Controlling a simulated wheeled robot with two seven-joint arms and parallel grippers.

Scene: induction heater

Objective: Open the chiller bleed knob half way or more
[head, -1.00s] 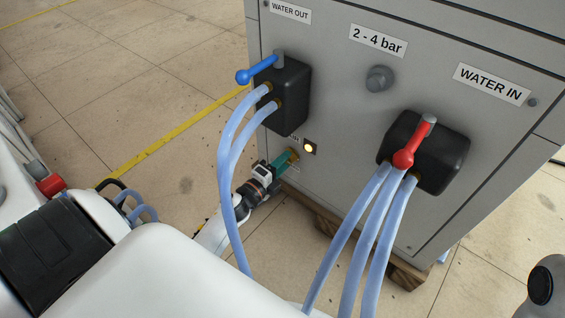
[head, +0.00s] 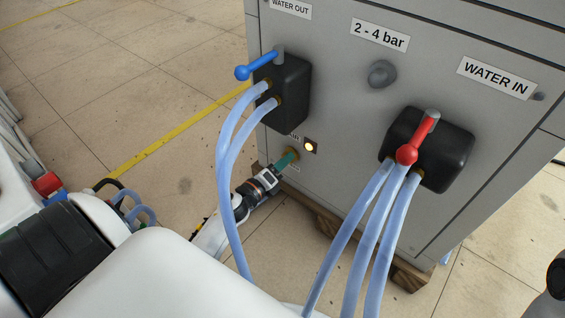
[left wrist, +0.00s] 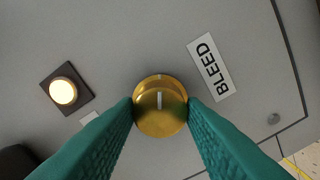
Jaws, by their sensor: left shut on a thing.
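The bleed knob (left wrist: 160,106) is a round gold knob with a white mark, beside a "BLEED" label (left wrist: 211,66) in the left wrist view. Its white mark points up in that view. My left gripper (left wrist: 160,112) has its teal fingers shut on the two sides of the knob. In the head view the left gripper (head: 286,160) reaches the low front of the grey cabinet (head: 345,110), and its fingers mostly hide the knob. My right gripper is not in view.
A lit lamp (head: 310,146) sits just beside the knob. Above are a black block with a blue lever (head: 257,67) and one with a red lever (head: 418,135). Pale blue hoses (head: 232,150) hang from the blocks, one passing in front of my left arm.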

